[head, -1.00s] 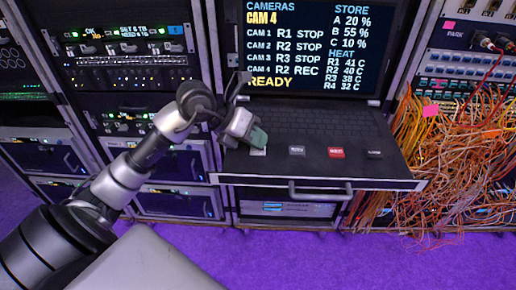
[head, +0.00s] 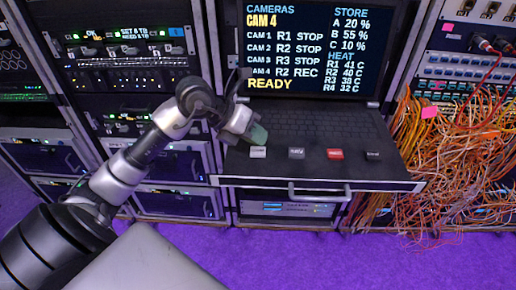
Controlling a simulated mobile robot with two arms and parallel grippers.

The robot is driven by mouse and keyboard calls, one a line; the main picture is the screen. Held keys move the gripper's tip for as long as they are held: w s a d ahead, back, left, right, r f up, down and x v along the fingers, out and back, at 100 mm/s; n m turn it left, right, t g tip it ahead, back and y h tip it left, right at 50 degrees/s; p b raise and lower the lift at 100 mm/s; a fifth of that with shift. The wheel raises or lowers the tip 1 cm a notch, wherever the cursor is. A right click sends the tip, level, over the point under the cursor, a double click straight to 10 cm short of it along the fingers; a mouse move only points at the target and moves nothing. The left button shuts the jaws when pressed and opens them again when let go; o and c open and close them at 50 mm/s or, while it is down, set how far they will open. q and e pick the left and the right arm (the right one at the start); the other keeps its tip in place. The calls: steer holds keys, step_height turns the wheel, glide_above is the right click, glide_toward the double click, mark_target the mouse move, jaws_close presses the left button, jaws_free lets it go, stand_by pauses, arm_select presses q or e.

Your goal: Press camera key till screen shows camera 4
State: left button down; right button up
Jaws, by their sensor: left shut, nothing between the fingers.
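The screen (head: 312,45) stands upright at the back of the pulled-out drawer. Its yellow line reads CAM 4, and READY shows at the bottom. The list gives CAM 1, 2 and 3 as STOP and CAM 4 as R2 REC. A pale key (head: 258,152), likely the camera key, is at the left of the drawer's key row; its label is too small to read. My left gripper (head: 257,136) is shut and empty, with its greenish tips just above and behind the pale key, apparently apart from it. My right gripper is not in view.
A grey key (head: 297,153), a red key (head: 335,154) and a black key (head: 373,156) sit to the right in the row. A keyboard (head: 315,122) lies behind them. Orange cables (head: 450,150) hang in a tangle at the right. Purple floor (head: 330,255) is clear in front.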

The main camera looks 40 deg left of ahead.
mark_target(256, 149)
arm_select(q)
step_height(256, 149, up, 5)
steer(key=p, duration=0.3)
stand_by(1.4)
stand_by(0.8)
